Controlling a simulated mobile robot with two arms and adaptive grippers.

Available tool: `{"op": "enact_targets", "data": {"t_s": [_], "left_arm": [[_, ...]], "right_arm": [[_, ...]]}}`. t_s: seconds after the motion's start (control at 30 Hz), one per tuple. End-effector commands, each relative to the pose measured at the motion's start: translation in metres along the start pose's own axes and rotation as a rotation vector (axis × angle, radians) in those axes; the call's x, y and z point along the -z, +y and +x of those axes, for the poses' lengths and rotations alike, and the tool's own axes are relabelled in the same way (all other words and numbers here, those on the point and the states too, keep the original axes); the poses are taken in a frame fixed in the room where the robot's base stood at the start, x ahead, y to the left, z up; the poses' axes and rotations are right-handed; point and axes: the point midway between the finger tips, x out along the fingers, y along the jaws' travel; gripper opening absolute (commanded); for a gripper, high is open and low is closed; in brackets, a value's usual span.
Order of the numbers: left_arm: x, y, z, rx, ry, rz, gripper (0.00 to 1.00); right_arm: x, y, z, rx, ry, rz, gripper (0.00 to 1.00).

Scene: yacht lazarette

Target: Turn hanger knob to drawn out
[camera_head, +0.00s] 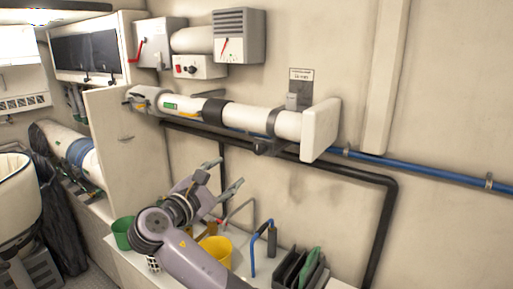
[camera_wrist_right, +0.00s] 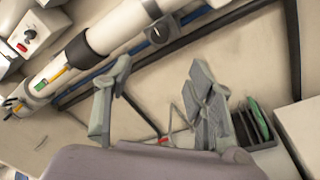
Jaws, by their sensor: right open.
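A dark knob (camera_head: 261,147), which looks like the hanger knob, sits under a bracket band on the thick white pipe (camera_head: 243,117) on the wall. In the right wrist view the knob (camera_wrist_right: 158,33) shows as a round dark dial with a light mark. Whether it is drawn out, I cannot tell. My right gripper (camera_head: 225,175) is open and empty, below and left of the knob, apart from it. In the wrist view its two fingers (camera_wrist_right: 160,75) stand wide apart, with the knob beyond and above them. My left gripper is not in view.
A black pipe (camera_head: 385,220) and a blue pipe (camera_head: 420,172) run along the wall close to the knob. A white end block (camera_head: 320,130) sticks out to its right. Below are a yellow bucket (camera_head: 217,250), a green bucket (camera_head: 122,233) and a dark rack (camera_head: 298,270).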

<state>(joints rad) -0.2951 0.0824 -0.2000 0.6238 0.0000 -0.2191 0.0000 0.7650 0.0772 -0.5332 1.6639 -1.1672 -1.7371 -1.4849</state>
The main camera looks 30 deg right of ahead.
Motion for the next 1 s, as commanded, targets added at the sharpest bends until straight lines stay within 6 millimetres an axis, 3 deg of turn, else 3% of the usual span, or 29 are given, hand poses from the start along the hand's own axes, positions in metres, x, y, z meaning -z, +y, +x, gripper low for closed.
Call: {"op": "enact_targets", "data": {"t_s": [0.17,0.7,1.0], "left_arm": [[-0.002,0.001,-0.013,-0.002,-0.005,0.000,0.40],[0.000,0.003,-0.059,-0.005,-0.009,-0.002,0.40],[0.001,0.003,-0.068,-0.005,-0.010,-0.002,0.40]], "right_arm": [[-0.004,0.002,0.027,0.003,-0.005,-0.005,0.50],[-0.003,0.001,0.141,0.003,-0.001,-0.004,0.50],[0.000,0.000,0.169,0.001,0.002,-0.001,0.50]]}}
